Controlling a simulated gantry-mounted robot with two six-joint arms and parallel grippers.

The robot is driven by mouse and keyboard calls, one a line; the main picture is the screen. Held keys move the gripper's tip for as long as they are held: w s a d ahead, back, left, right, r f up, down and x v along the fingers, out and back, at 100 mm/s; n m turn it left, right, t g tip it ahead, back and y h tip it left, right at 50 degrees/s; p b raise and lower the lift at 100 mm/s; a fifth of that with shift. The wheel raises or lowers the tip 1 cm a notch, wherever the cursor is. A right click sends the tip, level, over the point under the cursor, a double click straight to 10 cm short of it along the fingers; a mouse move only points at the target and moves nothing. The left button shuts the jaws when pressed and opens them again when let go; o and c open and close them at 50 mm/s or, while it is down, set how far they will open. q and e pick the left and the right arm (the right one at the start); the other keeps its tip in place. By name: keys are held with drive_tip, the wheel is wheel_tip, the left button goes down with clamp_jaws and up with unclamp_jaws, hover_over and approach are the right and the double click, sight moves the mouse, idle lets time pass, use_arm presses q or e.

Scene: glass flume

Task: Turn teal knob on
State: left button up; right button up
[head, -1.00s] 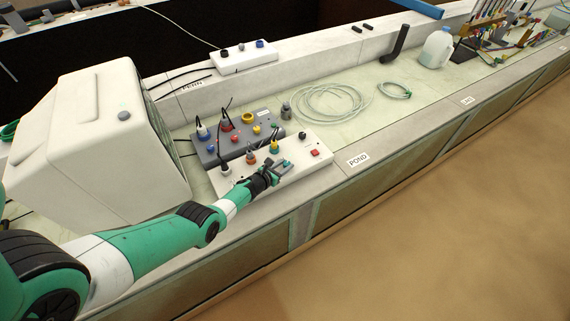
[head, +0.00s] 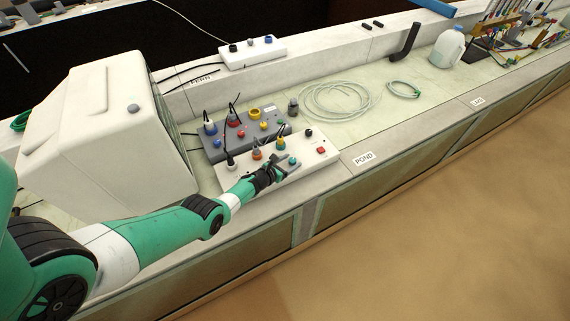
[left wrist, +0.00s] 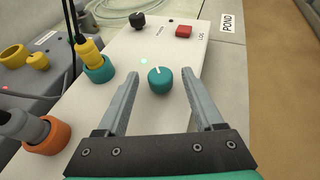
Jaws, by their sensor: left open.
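The teal knob (left wrist: 160,82) stands on the white control box (left wrist: 185,52) and has a white pointer line on top. In the left wrist view this line points up, towards the far end of the box. The knob also shows small in the head view (head: 292,161). My left gripper (left wrist: 159,74) is open, with one finger on each side of the knob. Gaps show between the fingers and the knob, and I see no contact. In the head view the left gripper (head: 284,164) is over the front of the box. My right gripper is not in view.
A green light (left wrist: 143,61) glows beside the knob. A yellow plug (left wrist: 88,52) in a teal socket and an orange socket (left wrist: 47,136) stand left of the gripper. A black knob (left wrist: 137,20) and a red switch (left wrist: 184,31) lie beyond. A grey box (head: 240,133) stands behind.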

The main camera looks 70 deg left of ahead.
use_arm(q)
drive_tip(key=p+v, duration=0.2)
drive_tip(key=r+p+v, duration=0.1)
drive_tip(key=p+v, duration=0.1)
drive_tip(key=shift+s+r+p, duration=0.1)
drive_tip(key=shift+s+p, duration=0.05)
drive_tip(key=shift+p, duration=0.25)
drive_tip(key=p+v, duration=0.1)
drive_tip(key=v, duration=0.1)
drive_tip(key=p+v, duration=0.3)
drive_tip(key=v, duration=0.1)
drive_tip(key=shift+s+d+f, duration=0.15)
drive_tip(key=shift+f, duration=0.05)
drive_tip(key=shift+s+d, duration=0.15)
drive_tip(key=shift+s, duration=0.1)
